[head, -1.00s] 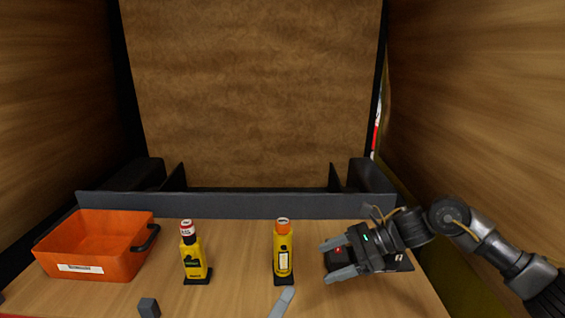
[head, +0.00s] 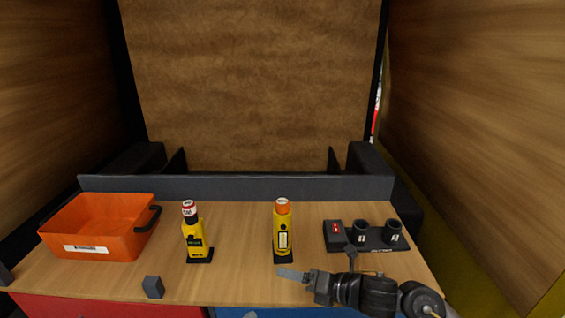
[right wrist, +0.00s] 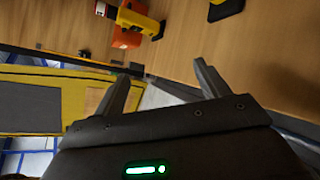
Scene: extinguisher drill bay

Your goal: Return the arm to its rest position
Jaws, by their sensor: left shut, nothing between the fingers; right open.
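My right gripper (head: 284,272) is over the table's front part, in front of the orange-topped yellow extinguisher (head: 283,236), pointing left. It is open and empty; in the right wrist view its two fingers (right wrist: 160,84) stand apart with nothing between them. In the head view its fingers are edge-on and overlap. A small pale tip at the bottom edge looks like my left gripper (head: 250,314); it appears shut and empty, and most of it is out of frame. A second yellow extinguisher (head: 195,240) with a red and white top stands upright to the left.
An orange bin (head: 95,240) stands at the table's left. A black rack (head: 375,246) with a red-lit box and two dark cups is at the right. A small grey block (head: 153,287) lies near the front edge. The table middle (head: 240,225) is clear.

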